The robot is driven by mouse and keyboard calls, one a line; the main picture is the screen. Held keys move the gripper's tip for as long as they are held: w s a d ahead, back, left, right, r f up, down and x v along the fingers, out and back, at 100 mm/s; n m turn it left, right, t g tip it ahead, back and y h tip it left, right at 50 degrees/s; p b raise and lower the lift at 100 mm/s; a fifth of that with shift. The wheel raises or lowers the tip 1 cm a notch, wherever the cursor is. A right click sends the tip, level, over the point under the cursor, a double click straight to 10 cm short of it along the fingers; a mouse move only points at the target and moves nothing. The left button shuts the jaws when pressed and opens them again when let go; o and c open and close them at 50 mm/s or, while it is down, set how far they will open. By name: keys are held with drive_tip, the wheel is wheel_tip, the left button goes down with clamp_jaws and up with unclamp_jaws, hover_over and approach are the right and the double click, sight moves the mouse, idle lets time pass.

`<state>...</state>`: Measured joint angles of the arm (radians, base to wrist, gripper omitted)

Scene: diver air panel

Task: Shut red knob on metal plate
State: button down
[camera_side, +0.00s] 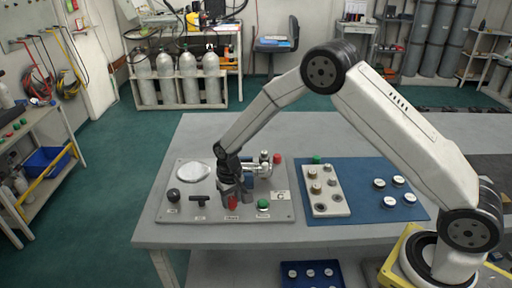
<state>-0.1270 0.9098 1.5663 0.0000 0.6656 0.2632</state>
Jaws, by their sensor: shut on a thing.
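The metal plate (187,216) lies flat on the left part of the grey table. The red knob (232,203) is at its front middle. My gripper (231,192) points down over this knob and is shut on it, with the fingers covering part of the knob. A green knob (263,204) sits just right of it. A black T-handle (198,201) and a black round knob (173,195) are to its left. Another red knob (277,158) stands at the back right of the plate, by metal fittings. The red knob's turn position cannot be made out.
A round gauge (192,171) is on the plate's back left. A blue mat (355,208) to the right bears a light block (325,190) with fittings and several white-topped round parts. The table's back is clear.

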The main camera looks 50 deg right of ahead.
sight(232, 199)
drive_tip(key=shift+m, duration=0.4)
drive_tip(key=shift+c, duration=1.2)
unclamp_jaws()
drive_tip(key=shift+r, duration=0.1)
drive_tip(key=shift+r, duration=3.85)
